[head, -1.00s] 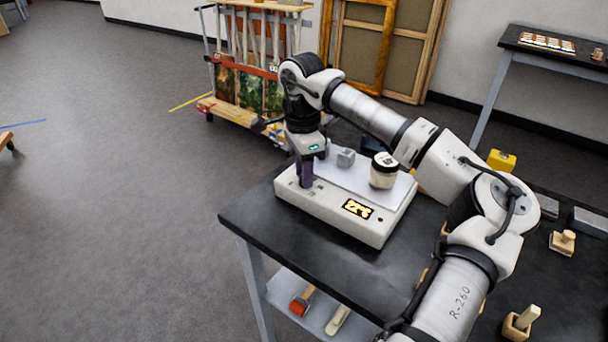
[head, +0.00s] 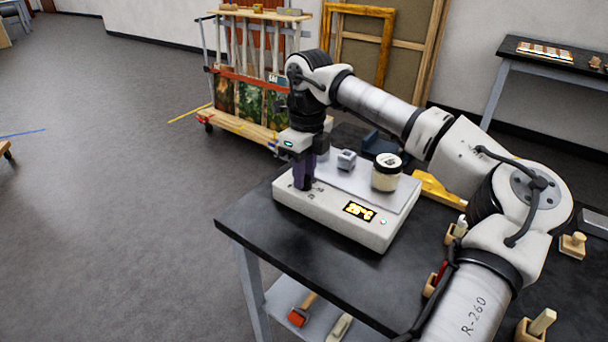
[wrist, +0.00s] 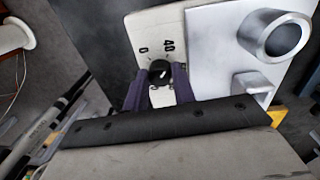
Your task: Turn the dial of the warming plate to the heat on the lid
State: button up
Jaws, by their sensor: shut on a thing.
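The warming plate (head: 335,218) is a white box on the dark table with a pale metal top and a lit orange display (head: 359,211), too small to read. Its black dial (wrist: 160,70) has a white pointer mark and sits on the white panel below the printed 0 and 40. My gripper (head: 303,177) points down at the plate's left end. In the wrist view its purple fingers (wrist: 160,88) are shut on the dial, one on each side. A jar (head: 386,178) stands on the plate; its black lid (head: 388,161) has a pale label, unreadable here.
A small grey metal piece (head: 346,160) stands on the plate between my gripper and the jar. Wooden-handled tools in holders and a yellow item (head: 437,190) lie at the right. The table's front left is clear. A cart (head: 250,90) stands behind.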

aim_at(308, 180)
jog(key=m+b, duration=0.1)
jog(key=m, duration=0.4)
jog(key=shift+d+f+m, duration=0.1)
jog(key=shift+m, duration=0.3)
jog(key=m+b, duration=0.2)
jog(key=m, duration=0.3)
jog(key=shift+d+t, duration=0.1)
jog(key=shift+t, duration=0.2)
jog(key=m+b, duration=0.2)
jog(key=m, duration=0.4)
jog(key=shift+s+m, duration=0.1)
jog(key=shift+m, duration=0.2)
jog(key=m+b, duration=0.1)
jog(key=m, duration=0.3)
jog(key=shift+s+m+t, duration=0.1)
jog(key=shift+m+t, duration=0.2)
jog(key=shift+m, duration=0.1)
jog(key=o, duration=1)
jog(key=shift+r, duration=0.2)
notch_tip(308, 180, up, 14)
jog(key=p, duration=0.1)
jog(key=shift+s+d+f, duration=0.2)
jog(key=shift+s, duration=0.15)
